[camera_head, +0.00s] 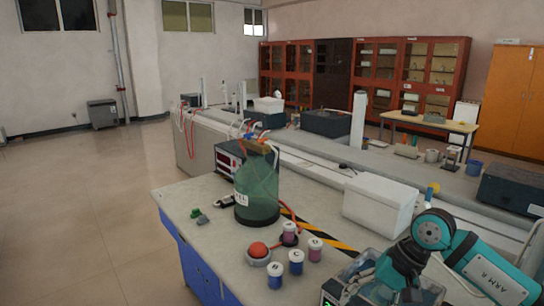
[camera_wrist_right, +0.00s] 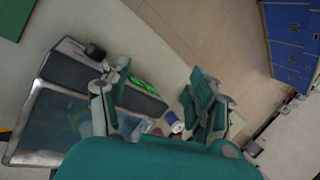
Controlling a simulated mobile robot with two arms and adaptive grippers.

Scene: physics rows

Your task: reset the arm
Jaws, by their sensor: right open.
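My right arm (camera_head: 432,232), teal with dark joints, comes in from the right in the head view and bends down over the near right of the bench. Its gripper is not clearly visible there. In the right wrist view my right gripper (camera_wrist_right: 160,105) has its two teal and grey fingers spread wide apart, with nothing between them. Beyond the fingers lie a device with a green display (camera_wrist_right: 148,86) and a small white-lidded jar (camera_wrist_right: 174,122). My left arm and left gripper are not in view.
The bench (camera_head: 185,240) holds a large green jug (camera_head: 257,190), a red ball (camera_head: 258,249) on a small stand, several jars (camera_head: 296,262) and a white box (camera_head: 380,204). A grey-framed tray (camera_wrist_right: 60,120) lies below the wrist. Open floor (camera_head: 70,220) is at left.

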